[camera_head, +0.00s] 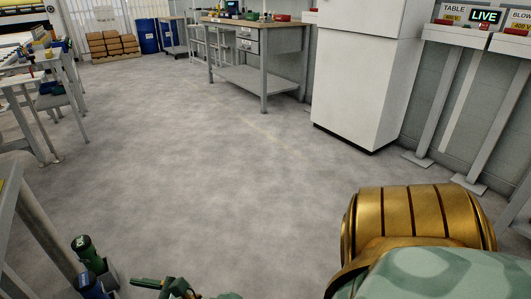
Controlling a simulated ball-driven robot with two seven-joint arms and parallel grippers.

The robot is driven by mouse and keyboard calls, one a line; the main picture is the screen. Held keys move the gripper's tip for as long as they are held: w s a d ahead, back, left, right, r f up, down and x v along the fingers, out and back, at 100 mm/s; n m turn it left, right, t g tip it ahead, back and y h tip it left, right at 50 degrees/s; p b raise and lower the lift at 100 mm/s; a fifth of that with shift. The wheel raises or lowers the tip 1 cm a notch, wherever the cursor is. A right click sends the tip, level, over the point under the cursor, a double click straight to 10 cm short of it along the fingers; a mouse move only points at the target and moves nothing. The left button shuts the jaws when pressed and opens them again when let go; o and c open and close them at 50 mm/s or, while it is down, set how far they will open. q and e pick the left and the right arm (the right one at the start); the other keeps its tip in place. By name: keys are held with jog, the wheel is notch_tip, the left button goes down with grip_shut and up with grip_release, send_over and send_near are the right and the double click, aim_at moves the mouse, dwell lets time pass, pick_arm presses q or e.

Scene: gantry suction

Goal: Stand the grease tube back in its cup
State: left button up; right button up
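A dark green tube (83,250) with a white mark stands near upright at the lower left, its lower end hidden in a grey holder (110,278). A blue tube (92,287) is just in front of it, cut by the bottom edge. I cannot tell which is the grease tube, and no empty cup shows clearly. My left gripper is not in view.
A grey table frame (40,232) stands at the left edge beside the tubes. The grey floor (210,170) ahead is clear. A workbench (258,70) and a white cabinet (363,75) stand at the back; label stands (455,80) line the right wall. Blue drums (148,36) are far off.

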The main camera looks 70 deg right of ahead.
jog(key=s+a+f+n+g, duration=0.3)
jog(key=s+f+n+g, duration=0.2)
jog(key=s+f+n, duration=0.5)
jog(key=s+a+f+n+g, duration=0.2)
jog(key=s+f+n+g, duration=0.4)
jog(key=s+n, duration=0.85)
jog(key=s+d+f+n+g+h, duration=0.3)
jog(key=s+d+n+h, duration=0.4)
jog(key=s+d+n, duration=0.3)
jog(key=s+n+g, duration=0.1)
jog(key=s+n, duration=0.2)
jog(key=n, duration=0.1)
jog(key=shift+s+d+n+g, duration=0.2)
jog(key=shift+d+n+g, duration=0.1)
jog(key=shift+n+g, duration=0.1)
